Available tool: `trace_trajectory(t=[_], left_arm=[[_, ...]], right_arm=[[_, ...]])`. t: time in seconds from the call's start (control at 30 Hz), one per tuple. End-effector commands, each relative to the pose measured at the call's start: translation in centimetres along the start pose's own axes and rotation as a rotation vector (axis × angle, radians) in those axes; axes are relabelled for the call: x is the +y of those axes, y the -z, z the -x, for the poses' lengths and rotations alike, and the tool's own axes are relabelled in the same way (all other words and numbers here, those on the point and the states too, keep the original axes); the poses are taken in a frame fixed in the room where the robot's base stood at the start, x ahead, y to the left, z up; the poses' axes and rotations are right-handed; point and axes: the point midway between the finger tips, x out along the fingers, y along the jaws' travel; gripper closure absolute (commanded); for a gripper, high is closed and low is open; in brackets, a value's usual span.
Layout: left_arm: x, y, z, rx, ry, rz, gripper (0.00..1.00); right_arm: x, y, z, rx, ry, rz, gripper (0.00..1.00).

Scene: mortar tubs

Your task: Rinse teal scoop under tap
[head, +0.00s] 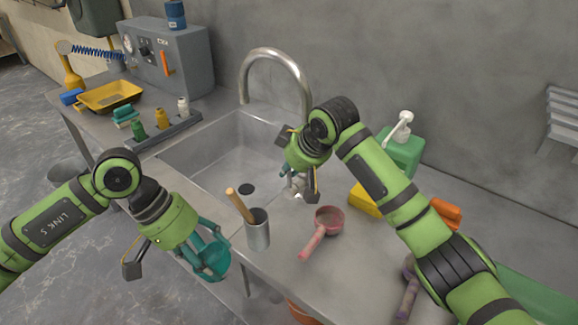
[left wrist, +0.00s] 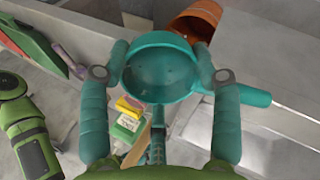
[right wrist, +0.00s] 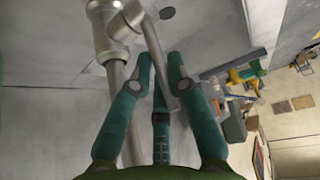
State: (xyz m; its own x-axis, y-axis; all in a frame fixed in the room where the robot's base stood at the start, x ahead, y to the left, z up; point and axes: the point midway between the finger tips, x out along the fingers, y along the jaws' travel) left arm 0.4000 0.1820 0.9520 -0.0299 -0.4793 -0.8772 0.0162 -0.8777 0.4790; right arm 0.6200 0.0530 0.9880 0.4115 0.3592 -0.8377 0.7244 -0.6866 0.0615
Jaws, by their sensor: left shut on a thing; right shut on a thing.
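The teal scoop (head: 213,262) is held by my left gripper (head: 207,240) in front of the counter, left of the steel cup. In the left wrist view the scoop (left wrist: 160,72) sits with its round bowl between the two fingers and its handle pointing right. The bowl looks empty. The arched steel tap (head: 272,52) stands behind the sink, its spout end over the basin. My right gripper (head: 296,182) is at the tap's base, partly covering it. In the right wrist view its fingers are closed on the tap lever (right wrist: 157,58).
The sink basin (head: 205,150) is open and has a dark drain. A steel cup (head: 257,232) with a wooden handle and a pink scoop (head: 328,220) stand on the counter. A green bottle (head: 402,150) and a yellow block (head: 364,200) are beside my right arm.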

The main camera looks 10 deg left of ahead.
Motion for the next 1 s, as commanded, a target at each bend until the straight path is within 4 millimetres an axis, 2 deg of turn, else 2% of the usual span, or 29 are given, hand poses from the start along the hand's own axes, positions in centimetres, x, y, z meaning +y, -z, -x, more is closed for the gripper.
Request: trace_trajectory(t=[0.13,0.17,0.2,0.23,0.53,0.67,0.77,1.0], left_arm=[[0.0,0.0,0.0,0.001,0.000,0.000,0.72],[0.0,0.0,0.0,0.001,0.000,0.000,0.72],[0.0,0.0,0.0,0.001,0.000,0.000,0.72],[0.0,0.0,0.0,0.001,0.000,0.000,0.72],[0.0,0.0,0.0,0.001,0.000,0.000,0.72],[0.0,0.0,0.0,0.001,0.000,0.000,0.72],[0.0,0.0,0.0,0.001,0.000,0.000,0.72],[0.0,0.0,0.0,0.001,0.000,0.000,0.72]], right_arm=[[-0.1,0.2,0.1,0.005,0.003,-0.005,1.00],[-0.1,0.2,0.1,0.005,0.003,-0.005,0.78],[-0.1,0.2,0.1,0.005,0.004,-0.004,0.62],[-0.1,0.2,0.1,0.005,0.003,-0.004,0.57],[0.0,0.1,0.1,0.002,0.001,-0.002,0.57],[0.0,0.1,0.8,0.003,0.001,-0.001,0.57],[0.1,0.1,2.4,0.005,0.000,-0.001,0.57],[0.1,0.2,7.6,0.007,-0.001,0.001,0.57]])
